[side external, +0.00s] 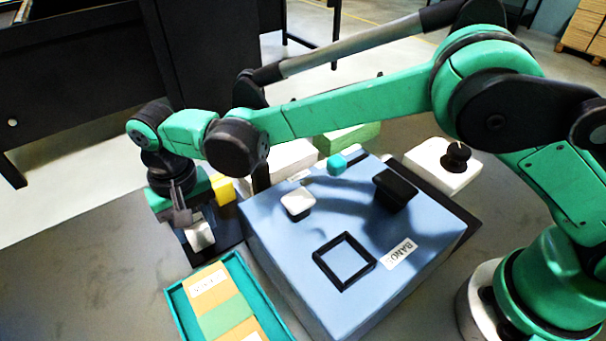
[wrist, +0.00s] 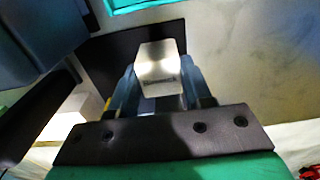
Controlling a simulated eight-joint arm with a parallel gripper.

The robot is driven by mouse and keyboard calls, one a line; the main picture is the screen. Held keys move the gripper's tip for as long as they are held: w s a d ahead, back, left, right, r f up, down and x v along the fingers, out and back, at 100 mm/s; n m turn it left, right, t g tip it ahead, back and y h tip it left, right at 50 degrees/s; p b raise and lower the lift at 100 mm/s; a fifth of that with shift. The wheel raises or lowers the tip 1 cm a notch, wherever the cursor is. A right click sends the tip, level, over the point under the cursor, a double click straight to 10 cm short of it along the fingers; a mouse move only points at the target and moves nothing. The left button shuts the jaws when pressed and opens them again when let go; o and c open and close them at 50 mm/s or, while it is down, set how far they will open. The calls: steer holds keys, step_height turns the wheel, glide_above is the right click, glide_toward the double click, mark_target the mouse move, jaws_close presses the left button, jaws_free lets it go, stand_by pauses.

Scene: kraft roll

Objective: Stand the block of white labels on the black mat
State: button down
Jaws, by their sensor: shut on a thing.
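The block of white labels (side external: 200,236) is between the fingers of my gripper (side external: 189,220), at the left of the blue box. In the wrist view the block (wrist: 160,62) shows its pale top and a dark printed line on its near face, with a finger of my gripper (wrist: 161,88) on each side. The black mat (side external: 222,243) lies under and around the block; it also shows in the wrist view (wrist: 108,45). I cannot tell whether the block's underside touches the mat.
A yellow block (side external: 222,190) is behind the mat. A teal tray (side external: 181,307) lies in front.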

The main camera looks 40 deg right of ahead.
steer(key=shift+f, duration=0.5)
steer(key=shift+c, duration=1.4)
jaws_free()
steer(key=r, duration=0.6)
steer(key=shift+w+d, duration=0.25)
steer(key=shift+d, duration=0.15)
steer(key=d+r+t+y, duration=0.1)
steer(key=d+r, duration=0.2)
steer(key=d, duration=0.3)
steer(key=d+r+t, duration=0.2)
steer(key=d+r, duration=0.2)
steer(key=d, duration=0.2)
steer(key=s+d+t, duration=0.1)
steer(key=s+d, duration=0.2)
steer(key=d, duration=0.2)
steer(key=s+d+f+t, duration=0.1)
steer(key=s+d, duration=0.3)
steer(key=s+d+t+h, duration=0.1)
steer(key=s+d+t, duration=0.1)
steer(key=d, duration=0.3)
steer(key=shift+s+d+f, duration=0.3)
steer(key=shift+s+d, duration=0.05)
steer(key=shift+s, duration=0.3)
